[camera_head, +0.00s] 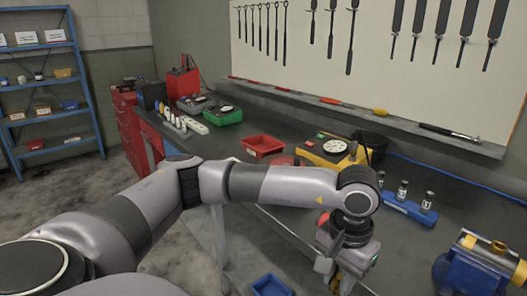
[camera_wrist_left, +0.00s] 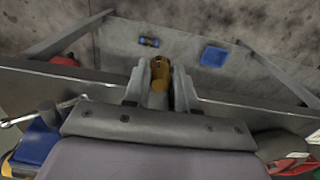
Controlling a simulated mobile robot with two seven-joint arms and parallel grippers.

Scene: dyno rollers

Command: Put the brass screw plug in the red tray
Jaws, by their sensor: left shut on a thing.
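My left gripper (camera_head: 342,281) hangs beside the front edge of the workbench, at the bottom of the head view. In the left wrist view its fingers (camera_wrist_left: 160,84) are shut on a brass-coloured piece, the brass screw plug (camera_wrist_left: 159,85), which points away from the wrist. The plug's brass colour also shows between the fingers at the bottom of the head view. The red tray (camera_head: 262,141) lies on the bench top, further back and left of the gripper, and looks empty. My right gripper is not in view.
A blue bin (camera_head: 271,286) lies below the bench edge; a blue bin (camera_wrist_left: 214,56) also shows in the wrist view. A yellow gauge box (camera_head: 332,150), a blue rack with bottles (camera_head: 408,211) and a blue vise holding a brass-coloured pipe (camera_head: 470,268) stand on the bench. A green tray (camera_head: 222,115) is behind.

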